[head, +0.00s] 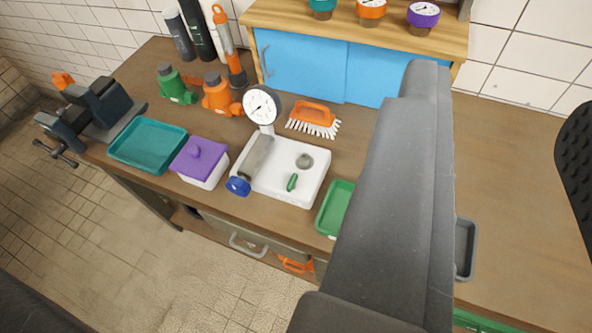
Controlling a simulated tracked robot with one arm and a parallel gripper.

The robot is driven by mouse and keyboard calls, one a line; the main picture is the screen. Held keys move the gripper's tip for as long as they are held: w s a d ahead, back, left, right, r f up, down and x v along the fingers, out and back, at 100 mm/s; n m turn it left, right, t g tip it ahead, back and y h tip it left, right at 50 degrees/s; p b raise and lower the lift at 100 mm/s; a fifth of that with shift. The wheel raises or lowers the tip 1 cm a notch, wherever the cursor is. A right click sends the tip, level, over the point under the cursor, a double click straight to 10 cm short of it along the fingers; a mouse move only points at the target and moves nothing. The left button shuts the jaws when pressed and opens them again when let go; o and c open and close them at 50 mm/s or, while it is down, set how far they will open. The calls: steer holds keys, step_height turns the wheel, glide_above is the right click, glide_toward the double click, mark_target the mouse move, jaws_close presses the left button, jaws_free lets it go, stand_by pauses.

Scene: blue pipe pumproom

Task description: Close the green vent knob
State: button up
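The green vent knob (292,182) is a small green lever-like handle on a white plate (283,195), in the middle of the head view. On the same plate are a grey cylinder with a blue round handle (238,186), a white dial gauge (262,105) and a grey round fitting (304,161). My gripper (505,97) shows as two large dark fingers, one right of centre and one at the right edge, with a wide gap. It is open, with nothing seen between the fingers. It appears to the right of the knob, apart from it.
An orange brush (314,120) lies behind the plate, and a green tray (337,204) is partly hidden by my finger. A purple-lidded box (201,163), a teal tray (149,145) and a vise (95,112) stand left. The bench right of my near finger is mostly clear.

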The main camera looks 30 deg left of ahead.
steer(key=w+a+f+g+p, duration=0.25)
steer(key=w+p, duration=0.25)
steer(key=w, duration=0.4)
steer(key=g+p, duration=1.3)
steer(key=p, duration=0.2)
glide_above(292, 180)
step_height(292, 180, down, 30)
step_height(292, 180, down, 13)
steer(key=shift+r+p, duration=0.1)
steer(key=shift+p, duration=0.8)
